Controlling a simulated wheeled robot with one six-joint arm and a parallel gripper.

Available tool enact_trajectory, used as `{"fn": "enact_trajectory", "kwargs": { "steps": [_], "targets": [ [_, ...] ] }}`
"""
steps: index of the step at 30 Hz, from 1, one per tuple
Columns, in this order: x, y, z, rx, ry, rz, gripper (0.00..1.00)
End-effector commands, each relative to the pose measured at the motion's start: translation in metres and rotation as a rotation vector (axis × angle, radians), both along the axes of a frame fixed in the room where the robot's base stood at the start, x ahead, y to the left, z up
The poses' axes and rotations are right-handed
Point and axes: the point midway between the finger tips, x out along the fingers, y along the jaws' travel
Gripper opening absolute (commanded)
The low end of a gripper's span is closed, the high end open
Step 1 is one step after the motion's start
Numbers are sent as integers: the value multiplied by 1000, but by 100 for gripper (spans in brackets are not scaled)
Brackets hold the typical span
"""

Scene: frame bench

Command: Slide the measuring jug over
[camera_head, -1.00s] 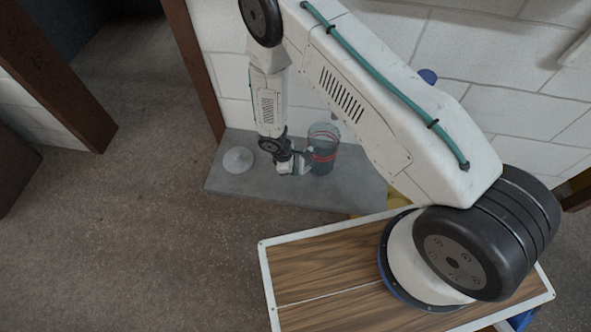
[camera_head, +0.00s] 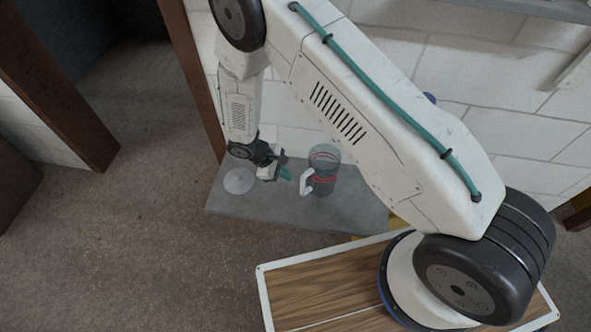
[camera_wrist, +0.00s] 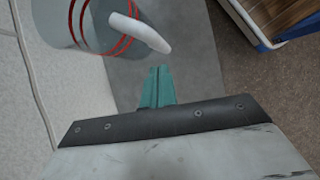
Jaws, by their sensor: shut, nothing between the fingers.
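The measuring jug (camera_head: 324,172) stands upright on the grey bench (camera_head: 350,207). It is clear above and dark below, with red bands and a white handle (camera_head: 306,182) on its left side. In the wrist view the jug (camera_wrist: 95,28) is at the top left, with its white handle (camera_wrist: 140,33) reaching towards my fingers. My gripper (camera_head: 287,174) is to the left of the jug, with a gap between its green fingertips and the handle. In the wrist view the green fingers (camera_wrist: 158,88) are together and hold nothing.
A pale round domed object (camera_head: 239,181) sits on the bench to the left, close to my gripper. A white block wall (camera_head: 470,110) rises behind the bench. Bare grey bench top lies in front of and right of the jug.

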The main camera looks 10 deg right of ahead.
Motion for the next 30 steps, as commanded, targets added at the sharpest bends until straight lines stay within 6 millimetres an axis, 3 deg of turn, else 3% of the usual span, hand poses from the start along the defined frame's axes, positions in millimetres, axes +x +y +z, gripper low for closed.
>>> {"fn": "enact_trajectory", "kwargs": {
  "steps": [8, 15, 21, 26, 30],
  "targets": [
    [11, -31, 31, -421, -287, -156, 0],
    [28, -22, -16, -633, -704, -70, 0],
    [38, 2, -52, -630, -1117, 41, 0],
    [39, 14, -64, -582, -1278, 80, 0],
    [45, 9, -64, -575, -1305, 82, 0]
  ]
}}
